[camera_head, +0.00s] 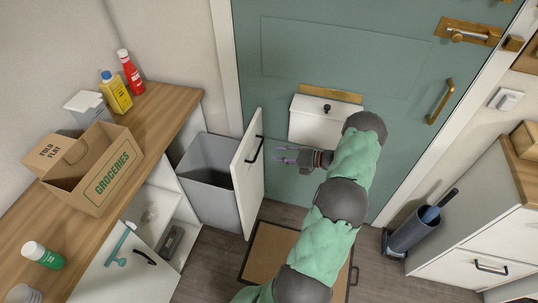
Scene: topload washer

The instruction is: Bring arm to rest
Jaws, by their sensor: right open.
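My right arm (345,200), with green covers and dark grey joints, reaches up from the bottom middle of the head view and bends to the left. My right gripper (281,155) is at its end, with its two thin fingers apart and pointing left. It is open, with nothing seen between the fingers. In the picture it lies just right of the black handle on the pulled-out white-fronted bin drawer (251,180); I cannot tell the gap in depth. My left gripper is out of view.
A grey bin (209,170) stands in the drawer. A wooden counter (165,110) at left holds a groceries box (95,180) and bottles. A green door (400,150) with a white letterbox (312,118) is behind. An umbrella stand (412,230) is at right; a mat (275,250) lies below.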

